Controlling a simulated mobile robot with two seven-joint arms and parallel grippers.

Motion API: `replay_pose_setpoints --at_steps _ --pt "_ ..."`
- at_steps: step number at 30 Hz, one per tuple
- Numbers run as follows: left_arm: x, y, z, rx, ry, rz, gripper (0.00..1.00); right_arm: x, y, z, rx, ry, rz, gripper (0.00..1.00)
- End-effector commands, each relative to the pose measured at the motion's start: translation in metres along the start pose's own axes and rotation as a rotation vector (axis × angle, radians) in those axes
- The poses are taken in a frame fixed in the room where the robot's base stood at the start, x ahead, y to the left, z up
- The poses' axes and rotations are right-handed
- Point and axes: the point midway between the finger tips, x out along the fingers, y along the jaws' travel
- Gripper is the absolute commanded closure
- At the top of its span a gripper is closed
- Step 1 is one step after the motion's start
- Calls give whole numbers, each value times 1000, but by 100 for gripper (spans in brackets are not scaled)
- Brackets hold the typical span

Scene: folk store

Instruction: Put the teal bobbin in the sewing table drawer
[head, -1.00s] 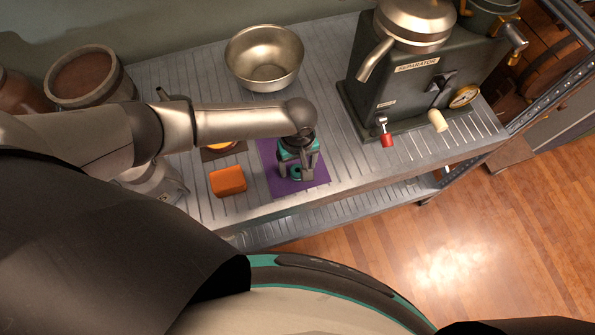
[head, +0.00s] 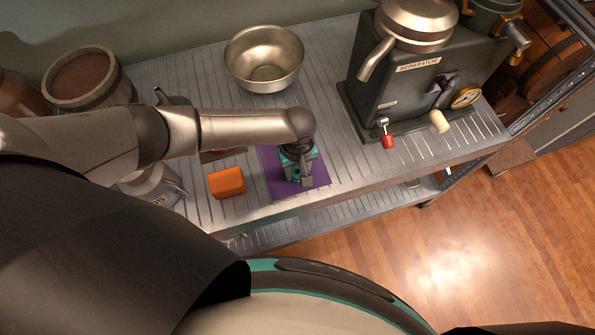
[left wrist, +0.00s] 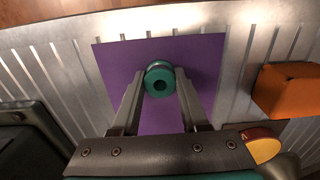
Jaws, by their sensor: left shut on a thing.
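The teal bobbin (left wrist: 160,68) sits between the two fingertips of my left gripper (left wrist: 158,88) in the left wrist view, and the jaws are shut on it. A purple mat (left wrist: 205,50) lies under it on the metal worktop. In the head view the left gripper (head: 299,178) points down over the purple mat (head: 318,172), and only a little of the bobbin (head: 294,172) shows between the fingers. I cannot tell whether the bobbin is lifted off the mat. No sewing table drawer is recognisable. My right gripper is out of view.
An orange block (head: 227,182) lies left of the mat. A metal bowl (head: 264,58) stands behind, and a separator machine (head: 405,85) stands to the right. A wooden-looking tub (head: 88,78) is at the back left. The worktop's front edge (head: 340,190) is close to the mat.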

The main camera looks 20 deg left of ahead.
Motion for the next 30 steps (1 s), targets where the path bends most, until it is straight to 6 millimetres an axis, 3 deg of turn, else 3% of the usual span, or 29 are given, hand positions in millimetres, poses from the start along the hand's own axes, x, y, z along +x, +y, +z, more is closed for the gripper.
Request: replay_pose_setpoints --at_steps 5,20,26,30 --pt "0 0 0 0 0 -1 100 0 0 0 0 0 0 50" --pt "-10 0 0 0 -1 -1 100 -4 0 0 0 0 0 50" --pt "-44 0 0 1 -1 1 100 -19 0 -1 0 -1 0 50" --pt "-86 0 0 1 0 4 100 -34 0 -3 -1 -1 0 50"
